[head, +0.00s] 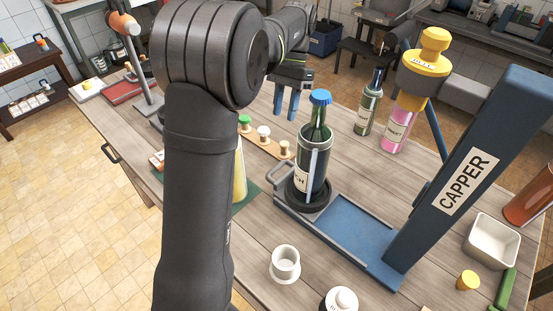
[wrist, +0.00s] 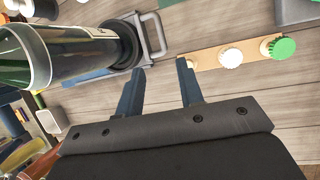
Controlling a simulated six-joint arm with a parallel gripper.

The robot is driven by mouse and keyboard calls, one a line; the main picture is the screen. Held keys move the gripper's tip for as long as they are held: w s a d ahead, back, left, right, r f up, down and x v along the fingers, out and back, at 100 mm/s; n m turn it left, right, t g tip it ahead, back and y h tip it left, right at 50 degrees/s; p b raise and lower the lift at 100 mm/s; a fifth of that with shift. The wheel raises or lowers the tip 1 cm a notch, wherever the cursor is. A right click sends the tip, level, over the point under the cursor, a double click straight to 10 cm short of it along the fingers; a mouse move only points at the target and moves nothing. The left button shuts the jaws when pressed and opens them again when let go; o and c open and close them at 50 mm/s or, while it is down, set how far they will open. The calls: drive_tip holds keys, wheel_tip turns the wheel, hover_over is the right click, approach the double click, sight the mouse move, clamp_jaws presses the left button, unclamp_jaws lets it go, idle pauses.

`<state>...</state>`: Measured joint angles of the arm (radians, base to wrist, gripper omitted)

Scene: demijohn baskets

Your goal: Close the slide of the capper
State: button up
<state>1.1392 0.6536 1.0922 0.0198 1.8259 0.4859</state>
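The capper (head: 465,180) is a tall blue column with a blue bed (head: 350,228) reaching left from its foot. Its slide (head: 307,197) carries a round black holder at the bed's left end, away from the column. A dark green bottle with a blue cap (head: 320,97) stands upright in the holder. A grey loop handle (head: 279,174) sticks out at the slide's left end; it also shows in the wrist view (wrist: 158,36). My gripper (head: 285,115) is open and empty behind the bottle, above the table. In the wrist view its blue fingers are apart, near the handle but not around it.
A wooden strip (head: 264,142) with green, white and tan caps lies left of the bottle. A pink bottle (head: 396,132) and a dark bottle (head: 368,108) stand behind. A white cup (head: 285,263) is in front, a white bowl (head: 491,241) at right. The bed between holder and column is bare.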

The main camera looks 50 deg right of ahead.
sight(276, 167)
drive_tip(key=x, duration=1.4)
drive_tip(key=shift+s+a+f, duration=0.1)
drive_tip(key=shift+a+f, duration=0.05)
drive_tip(key=shift+f, duration=0.2)
clamp_jaws()
